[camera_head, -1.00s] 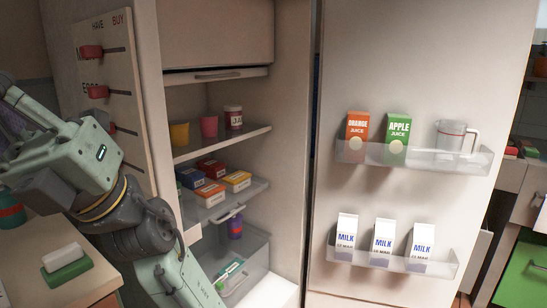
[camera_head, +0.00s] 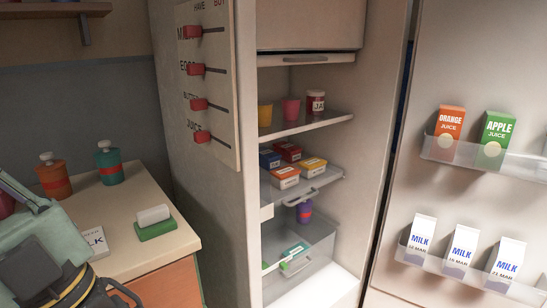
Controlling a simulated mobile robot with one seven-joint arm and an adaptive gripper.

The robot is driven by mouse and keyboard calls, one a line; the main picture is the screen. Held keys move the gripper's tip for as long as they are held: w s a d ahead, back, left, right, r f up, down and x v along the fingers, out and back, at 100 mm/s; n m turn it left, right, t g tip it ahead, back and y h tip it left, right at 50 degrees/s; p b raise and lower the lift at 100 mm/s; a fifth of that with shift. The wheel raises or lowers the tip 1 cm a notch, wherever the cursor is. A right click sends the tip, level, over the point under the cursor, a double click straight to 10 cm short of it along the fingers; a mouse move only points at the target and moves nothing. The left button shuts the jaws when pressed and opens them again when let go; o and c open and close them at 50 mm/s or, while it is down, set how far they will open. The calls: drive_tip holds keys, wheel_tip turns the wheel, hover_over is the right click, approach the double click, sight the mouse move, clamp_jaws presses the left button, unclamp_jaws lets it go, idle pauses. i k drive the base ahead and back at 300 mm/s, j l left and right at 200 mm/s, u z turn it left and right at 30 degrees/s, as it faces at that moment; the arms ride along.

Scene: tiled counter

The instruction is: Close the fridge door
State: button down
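The fridge is open in the head view. Its door (camera_head: 455,70) stands swung wide at the right, with its inner face toward me. The door's upper rack holds an orange juice carton (camera_head: 447,135) and an apple juice carton (camera_head: 494,139). Its lower rack holds several milk cartons (camera_head: 462,248). The fridge body (camera_head: 365,110) shows shelves with cups, a jar, small boxes and a clear drawer. Part of my arm shows at the lower left, apart from the door. My gripper's fingers are not visible. The door's right edge is cut off by the frame.
A board with red sliders (camera_head: 205,85) is on the fridge's side.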

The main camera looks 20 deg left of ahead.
sight(477, 56)
drive_tip(key=i+l+z, duration=0.2)
drive_tip(key=l, duration=0.45)
drive_tip(key=i+l+z, duration=0.2)
drive_tip(key=l, duration=0.45)
drive_tip(key=i+l+z, duration=0.2)
drive_tip(key=i+l, duration=0.2)
drive_tip(key=l, duration=0.15)
drive_tip(key=i+l+z, duration=0.2)
drive_tip(key=i+l, duration=0.15)
drive_tip(key=l, duration=0.2)
drive_tip(key=i+l+z, duration=0.2)
drive_tip(key=i+l, duration=0.2)
drive_tip(key=l, duration=0.1)
